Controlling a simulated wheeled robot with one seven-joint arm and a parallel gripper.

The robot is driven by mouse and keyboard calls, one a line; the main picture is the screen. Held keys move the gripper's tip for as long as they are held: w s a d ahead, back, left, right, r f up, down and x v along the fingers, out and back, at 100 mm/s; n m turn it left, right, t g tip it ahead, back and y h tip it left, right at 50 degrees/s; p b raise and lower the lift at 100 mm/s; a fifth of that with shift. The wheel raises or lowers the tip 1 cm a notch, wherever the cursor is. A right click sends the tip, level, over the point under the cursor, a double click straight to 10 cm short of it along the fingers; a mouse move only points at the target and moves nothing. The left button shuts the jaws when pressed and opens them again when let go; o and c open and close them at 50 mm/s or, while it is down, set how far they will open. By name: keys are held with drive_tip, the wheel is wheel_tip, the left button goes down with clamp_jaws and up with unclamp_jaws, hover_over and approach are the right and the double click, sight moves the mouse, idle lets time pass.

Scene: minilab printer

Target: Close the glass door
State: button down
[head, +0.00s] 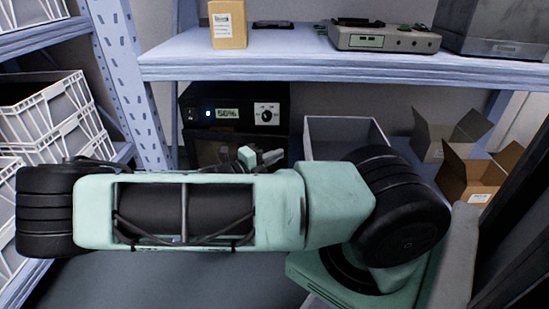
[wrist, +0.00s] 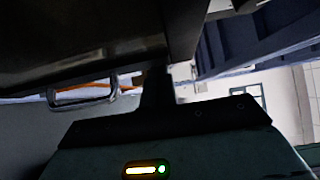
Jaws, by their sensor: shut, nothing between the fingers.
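The black printer (head: 235,108) stands on the lower shelf, with a lit display and a knob on its front. Its dark glass door (head: 212,152) shows below the display, partly hidden by my arm; its exact angle is unclear. In the wrist view a dark panel, which looks like the door (wrist: 80,40), fills the upper left, and a metal loop handle (wrist: 84,94) shows under it. My gripper (wrist: 157,82) is shut and empty, close beside the panel; I cannot tell whether it touches. In the head view my arm hides most of the gripper.
The upper shelf (head: 340,66) overhangs the printer and carries a yellow box (head: 228,24) and a grey device (head: 384,38). A grey open bin (head: 345,130) stands right of the printer. Open cardboard boxes (head: 478,172) are further right. Stacked white crates (head: 52,120) stand at left.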

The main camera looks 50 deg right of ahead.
sight(277, 148)
drive_tip(key=shift+w+d+p, duration=0.4)
drive_tip(key=shift+d+p, duration=0.4)
drive_tip(key=shift+w+d+p, duration=0.4)
drive_tip(key=shift+d+p, duration=0.4)
drive_tip(key=p+v, duration=0.4)
drive_tip(key=v, duration=1.3)
drive_tip(key=shift+a+p, duration=0.35)
drive_tip(key=shift+a, duration=0.1)
drive_tip(key=shift+s, duration=0.1)
